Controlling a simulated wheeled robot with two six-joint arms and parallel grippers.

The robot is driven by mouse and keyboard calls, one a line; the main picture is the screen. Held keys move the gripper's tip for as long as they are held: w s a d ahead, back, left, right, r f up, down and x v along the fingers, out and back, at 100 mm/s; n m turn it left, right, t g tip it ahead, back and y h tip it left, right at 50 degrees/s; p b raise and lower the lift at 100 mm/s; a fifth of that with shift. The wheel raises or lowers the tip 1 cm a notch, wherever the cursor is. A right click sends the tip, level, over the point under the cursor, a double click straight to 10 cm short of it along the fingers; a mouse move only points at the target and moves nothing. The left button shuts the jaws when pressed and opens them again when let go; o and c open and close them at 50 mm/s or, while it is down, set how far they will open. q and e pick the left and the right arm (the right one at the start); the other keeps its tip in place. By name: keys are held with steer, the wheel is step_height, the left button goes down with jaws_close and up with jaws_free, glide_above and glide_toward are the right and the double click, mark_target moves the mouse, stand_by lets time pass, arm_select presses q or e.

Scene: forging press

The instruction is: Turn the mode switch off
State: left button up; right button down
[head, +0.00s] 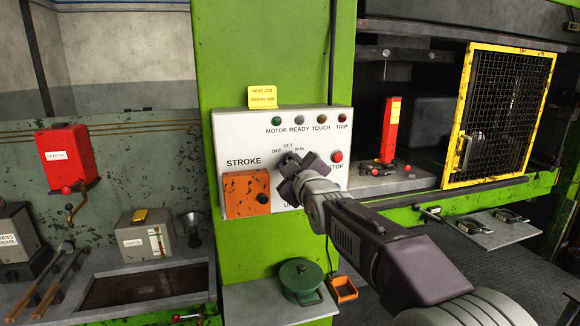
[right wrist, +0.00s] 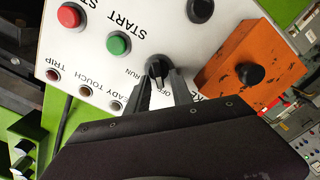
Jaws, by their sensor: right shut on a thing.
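The mode switch is a black rotary knob (right wrist: 157,68) on the white control panel (head: 235,135), with OFF, SET and RUN lettered around it. My right gripper (head: 290,162) is at the panel and covers the knob in the head view. In the right wrist view its two fingers (right wrist: 158,85) stand on either side of the knob and are shut on it. A pale mark shows on the knob, but I cannot tell surely which word it points to. My left gripper is in neither view.
An orange box with a black button (head: 262,199) sits left of the gripper. A red stop button (head: 337,156) is to its right, and a green start button (right wrist: 118,43) is near the knob. A second black knob (right wrist: 200,9) is close by. Indicator lamps (head: 299,121) line the panel top.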

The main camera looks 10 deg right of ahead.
steer(key=shift+f, duration=0.1)
steer(key=c, duration=1.5)
jaws_free()
steer(key=s+b, duration=0.3)
steer(key=s, duration=0.5)
steer(key=s+f+m+g, duration=0.15)
steer(key=f+g, duration=0.25)
steer(key=f, duration=1.1)
steer(key=s+f+m+g, duration=0.1)
steer(key=s+f+g, duration=0.3)
steer(key=f, duration=1.1)
steer(key=s+d+f+m+g, duration=0.1)
steer(key=s+f+m+g, duration=0.6)
steer(key=s+f, duration=0.8)
steer(key=s+g, duration=0.1)
steer(key=s, duration=0.3)
steer(key=shift+g, duration=0.4)
